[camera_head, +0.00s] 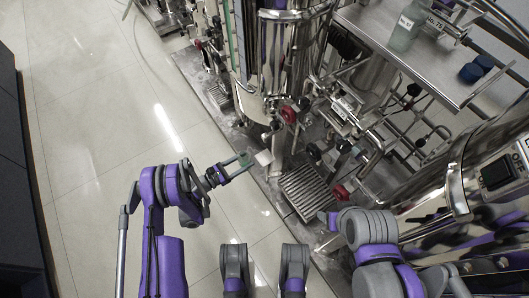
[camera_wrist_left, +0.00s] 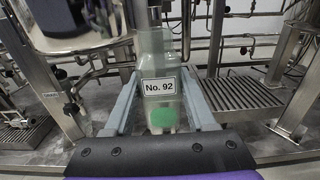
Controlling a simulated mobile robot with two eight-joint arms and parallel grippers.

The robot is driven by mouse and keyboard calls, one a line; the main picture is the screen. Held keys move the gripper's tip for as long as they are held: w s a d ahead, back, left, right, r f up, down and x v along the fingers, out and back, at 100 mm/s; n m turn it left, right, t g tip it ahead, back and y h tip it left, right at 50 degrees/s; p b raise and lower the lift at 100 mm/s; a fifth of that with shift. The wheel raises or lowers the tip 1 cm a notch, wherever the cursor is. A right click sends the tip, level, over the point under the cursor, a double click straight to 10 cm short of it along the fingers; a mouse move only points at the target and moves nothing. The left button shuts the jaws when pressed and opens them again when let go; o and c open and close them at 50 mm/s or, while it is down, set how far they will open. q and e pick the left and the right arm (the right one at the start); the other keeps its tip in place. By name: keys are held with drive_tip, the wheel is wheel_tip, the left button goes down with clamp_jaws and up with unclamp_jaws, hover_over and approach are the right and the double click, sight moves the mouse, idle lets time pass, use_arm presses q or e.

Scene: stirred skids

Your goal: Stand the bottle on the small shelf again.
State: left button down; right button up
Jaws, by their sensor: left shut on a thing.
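The bottle (camera_wrist_left: 160,62) is clear, pale green glass, with a "No. 92" label and a green spot low on its front. It stands roughly upright in the left wrist view, between the fingers of my left gripper (camera_wrist_left: 158,100). The gripper is shut on it. I cannot tell for sure which surface is the small shelf. My right arm is at lower right; its gripper does not show.
Pipes, valves with red parts and a steel column (camera_head: 283,60) crowd the skid ahead. A slotted grate (camera_head: 305,190) lies low. Tiled floor at left is clear.

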use_arm(q)
drive_tip(key=b+x, duration=0.1)
drive_tip(key=x, duration=0.9)
drive_tip(key=shift+b, duration=0.35)
drive_tip(key=shift+f+b, duration=0.3)
drive_tip(key=shift+f, duration=0.35)
drive_tip(key=shift+a+f, duration=0.1)
drive_tip(key=shift+f, duration=0.2)
drive_tip(key=shift+c, duration=1.1)
unclamp_jaws()
drive_tip(key=shift+r, duration=0.15)
